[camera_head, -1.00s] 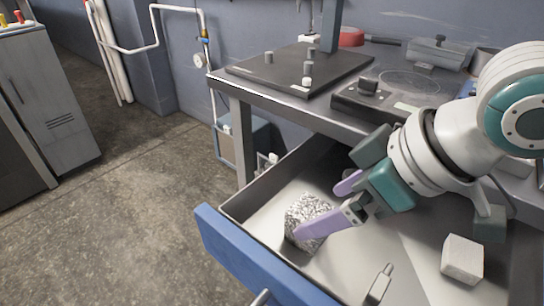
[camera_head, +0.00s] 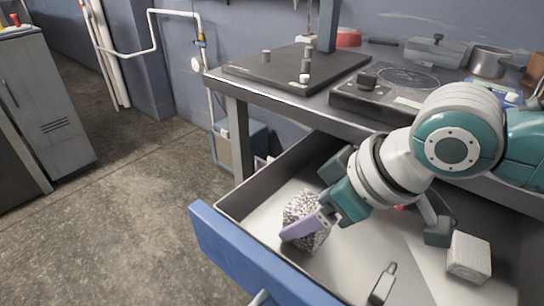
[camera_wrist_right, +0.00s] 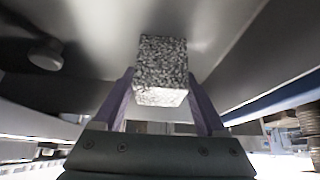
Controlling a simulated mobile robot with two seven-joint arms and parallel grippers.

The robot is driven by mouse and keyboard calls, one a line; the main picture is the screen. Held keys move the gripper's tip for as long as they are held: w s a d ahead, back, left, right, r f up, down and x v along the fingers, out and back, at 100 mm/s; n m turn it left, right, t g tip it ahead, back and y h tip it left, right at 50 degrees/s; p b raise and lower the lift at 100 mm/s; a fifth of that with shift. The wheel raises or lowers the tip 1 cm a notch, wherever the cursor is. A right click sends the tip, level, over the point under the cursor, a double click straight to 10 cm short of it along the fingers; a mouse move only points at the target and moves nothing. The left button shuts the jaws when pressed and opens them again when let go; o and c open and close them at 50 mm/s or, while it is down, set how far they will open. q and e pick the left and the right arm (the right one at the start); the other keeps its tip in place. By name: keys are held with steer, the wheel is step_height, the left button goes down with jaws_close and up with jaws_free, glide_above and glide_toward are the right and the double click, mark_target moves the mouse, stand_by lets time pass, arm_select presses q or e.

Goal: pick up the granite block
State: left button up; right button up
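The granite block (camera_head: 296,206), speckled grey and white, lies in the open drawer (camera_head: 233,211) near its front left part. My right gripper (camera_head: 306,224) reaches down to it from the right, with one purple finger across the block's near side. The other finger is hidden behind the block in the head view. In the right wrist view the block (camera_wrist_right: 161,68) sits between the tips of the two purple fingers (camera_wrist_right: 160,82), with narrow gaps beside it. The right gripper looks open around the block. My left gripper is not in view.
A pale block (camera_head: 468,257) lies in the drawer's right part, beside a dark grey block (camera_head: 438,232). A small metal piece (camera_head: 383,284) lies near the drawer front. The worktop (camera_head: 222,80) above carries a dark plate (camera_head: 290,68), a hotplate (camera_head: 385,92) and a pot (camera_head: 489,63).

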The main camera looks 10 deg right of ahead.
jaws_close()
stand_by(0.4)
steer(key=shift+r, duration=0.1)
